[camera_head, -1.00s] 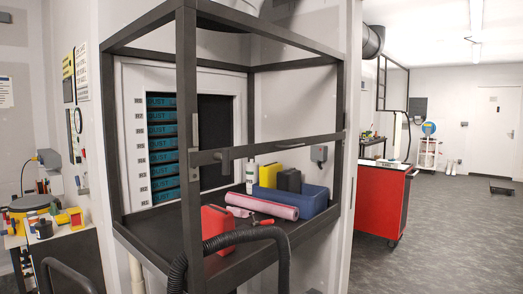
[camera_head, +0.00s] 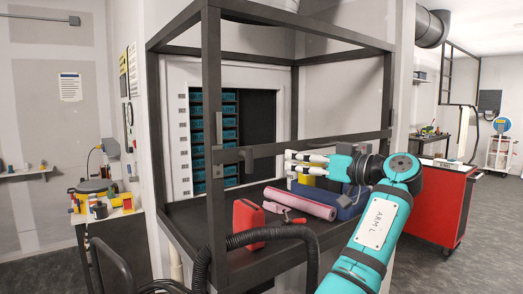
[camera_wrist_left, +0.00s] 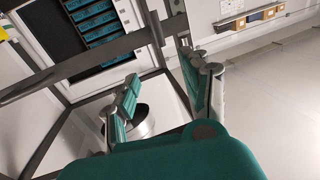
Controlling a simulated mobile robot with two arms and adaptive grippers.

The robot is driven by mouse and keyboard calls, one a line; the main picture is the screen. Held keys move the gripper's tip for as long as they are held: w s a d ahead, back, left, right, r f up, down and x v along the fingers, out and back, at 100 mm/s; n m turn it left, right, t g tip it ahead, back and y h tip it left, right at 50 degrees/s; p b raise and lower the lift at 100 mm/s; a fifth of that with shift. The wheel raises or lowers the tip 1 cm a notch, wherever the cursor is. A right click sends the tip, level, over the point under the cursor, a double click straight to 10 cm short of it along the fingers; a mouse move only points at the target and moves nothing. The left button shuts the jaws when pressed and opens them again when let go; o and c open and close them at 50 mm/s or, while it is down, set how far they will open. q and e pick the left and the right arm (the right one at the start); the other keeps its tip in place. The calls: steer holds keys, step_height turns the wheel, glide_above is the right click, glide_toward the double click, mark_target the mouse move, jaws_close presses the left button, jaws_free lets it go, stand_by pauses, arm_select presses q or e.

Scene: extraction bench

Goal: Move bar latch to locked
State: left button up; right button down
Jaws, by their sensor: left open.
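A dark metal bar (camera_head: 300,148) runs across the open front of the black-framed bench. A small dark latch piece (camera_head: 247,160) sits on the bar near the left front post, and a grey upright plate (camera_head: 219,128) is on that post. I cannot tell the latch's exact position. My left gripper (camera_head: 287,161) is open and empty, its pale fingers pointing left, just right of the latch piece and apart from it in the picture. In the left wrist view the open fingers (camera_wrist_left: 158,66) stand near the dark frame bars. My right gripper is not in view.
A black hose (camera_head: 262,236) curves in front. A red cabinet (camera_head: 435,205) stands at right, with open floor around it.

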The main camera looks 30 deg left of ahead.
mark_target(250, 151)
arm_select(q)
steer(key=w+a+p, duration=0.1)
steer(key=a+p, duration=0.1)
steer(key=a, duration=0.3)
steer(key=w+a+p, duration=0.1)
steer(key=a+p, duration=0.1)
steer(key=a, duration=0.4)
steer(key=w+a+p, duration=0.1)
steer(key=a, duration=0.4)
steer(key=shift+w+a+f+p, duration=0.1)
steer(key=shift+w+a+p, duration=0.05)
steer(key=shift+a+p, duration=0.2)
steer(key=shift+c, duration=0.2)
jaws_close()
